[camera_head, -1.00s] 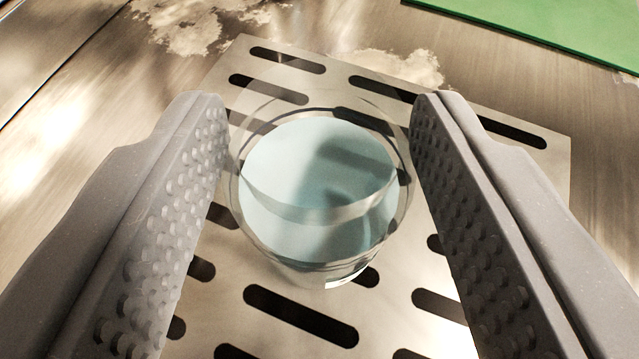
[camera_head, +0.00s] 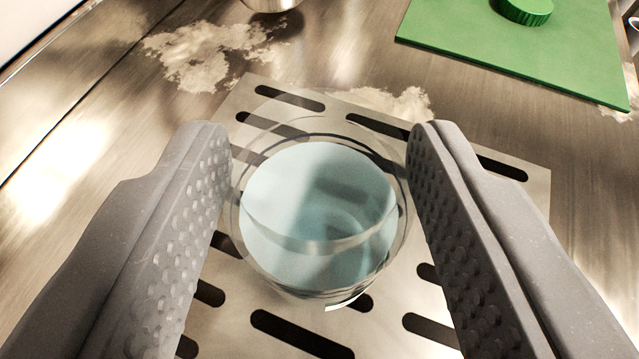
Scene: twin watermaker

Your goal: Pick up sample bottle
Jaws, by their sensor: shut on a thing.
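The sample bottle (camera_head: 318,215) is a clear, round, open-topped vessel with pale blue liquid in it. It is in the middle of the camera view, seen from above. My gripper (camera_head: 320,140) is shut on it, with one grey studded finger against its left side and the other against its right side. Under the bottle is a slotted metal plate (camera_head: 275,307). The bottle's base is mostly hidden, and I cannot tell whether it touches the plate.
A green mat (camera_head: 450,45) with a green ridged cap (camera_head: 524,10) on it lies at the top right. Part of a shiny metal object (camera_head: 270,4) shows at the top edge. Whitish stains mark the brushed metal counter (camera_head: 110,170), which is mostly clear on the left.

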